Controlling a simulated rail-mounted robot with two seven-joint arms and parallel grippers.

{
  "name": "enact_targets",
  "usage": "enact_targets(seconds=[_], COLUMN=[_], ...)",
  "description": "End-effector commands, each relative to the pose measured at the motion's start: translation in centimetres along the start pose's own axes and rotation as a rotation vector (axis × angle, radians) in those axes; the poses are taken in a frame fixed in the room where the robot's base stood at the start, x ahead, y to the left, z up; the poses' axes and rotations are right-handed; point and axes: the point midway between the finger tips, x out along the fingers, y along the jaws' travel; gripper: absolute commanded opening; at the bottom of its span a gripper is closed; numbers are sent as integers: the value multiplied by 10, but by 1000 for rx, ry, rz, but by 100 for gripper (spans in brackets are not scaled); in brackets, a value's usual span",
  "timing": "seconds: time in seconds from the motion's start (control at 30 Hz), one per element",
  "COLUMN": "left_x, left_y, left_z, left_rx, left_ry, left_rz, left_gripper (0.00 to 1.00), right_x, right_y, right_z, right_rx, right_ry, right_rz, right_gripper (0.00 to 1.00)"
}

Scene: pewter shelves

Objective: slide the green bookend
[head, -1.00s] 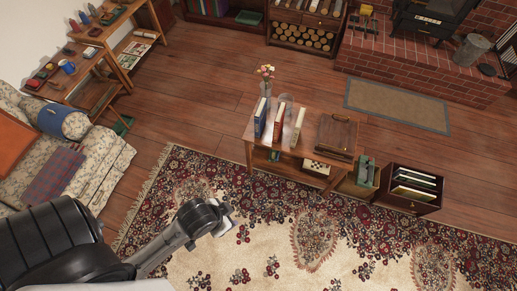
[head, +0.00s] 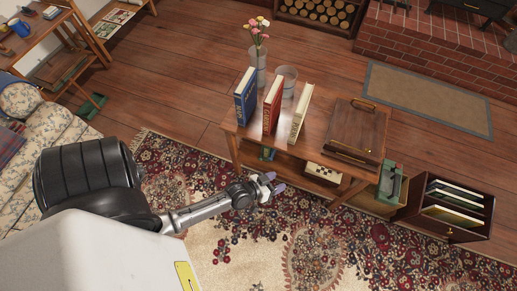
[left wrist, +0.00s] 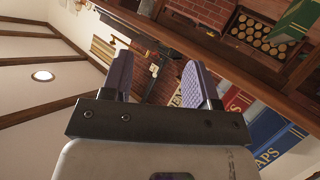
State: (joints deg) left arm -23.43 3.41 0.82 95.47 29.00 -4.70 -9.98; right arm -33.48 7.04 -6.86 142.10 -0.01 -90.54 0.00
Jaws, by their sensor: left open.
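I cannot single out the green bookend with certainty. In the left wrist view, a green block-like thing with a pale stripe (left wrist: 298,22) shows at the top right, past the table edge, partly cut off. Upright books stand in a row on the wooden table: a blue one (head: 245,97), a red one (head: 272,104) and a cream one (head: 300,113). My left gripper (head: 272,187) is open and empty, in front of the table's near edge and below the books in the picture. Its two purple-grey fingers stand apart in the left wrist view (left wrist: 155,80). My right gripper is not in view.
A flower vase (head: 257,67), a glass container (head: 286,82) and a brown case (head: 355,131) share the tabletop. A checkered box (head: 323,172) is on the shelf below. A box with a green item (head: 390,185) and a dark file crate (head: 449,209) stand right. Patterned rug lies in front.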

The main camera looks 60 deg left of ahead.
Motion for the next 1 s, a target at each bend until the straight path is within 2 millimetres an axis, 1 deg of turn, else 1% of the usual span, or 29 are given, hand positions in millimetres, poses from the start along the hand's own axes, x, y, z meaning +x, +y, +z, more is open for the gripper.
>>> enact_targets(seconds=[0.03, 0.17, 0.2, 0.27, 0.3, 0.4, 0.5, 0.6, 0.73, 0.87, 1.0], left_x=[18, 39, 44, 50, 53, 59, 60, 59, 57, 54, 58], left_y=[-20, -59, -71, -89, -101, -129, -153, -172, -189, -198, -206], left_z=[39, 87, 102, 124, 138, 171, 200, 223, 244, 255, 256], left_rx=[-21, -66, -77, -92, -101, -116, -125, -128, -127, -123, -121], left_ry=[41, 155, 191, 241, 273, 348, 410, 461, 509, 535, 549], left_rz=[-30, -119, -149, -197, -231, -314, -392, -461, -528, -569, -587], left_gripper=[54, 54, 54, 54, 54, 54, 54, 54, 54, 54, 54], right_x=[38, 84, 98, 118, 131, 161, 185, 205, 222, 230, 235], right_y=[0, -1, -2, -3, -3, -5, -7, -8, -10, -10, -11], right_z=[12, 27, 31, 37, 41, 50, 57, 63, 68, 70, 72], right_rx=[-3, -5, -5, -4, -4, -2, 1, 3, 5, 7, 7], right_ry=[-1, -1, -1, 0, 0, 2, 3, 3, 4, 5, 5], right_rz=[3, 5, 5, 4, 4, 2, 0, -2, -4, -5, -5], right_gripper=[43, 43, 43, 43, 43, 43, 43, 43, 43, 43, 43])
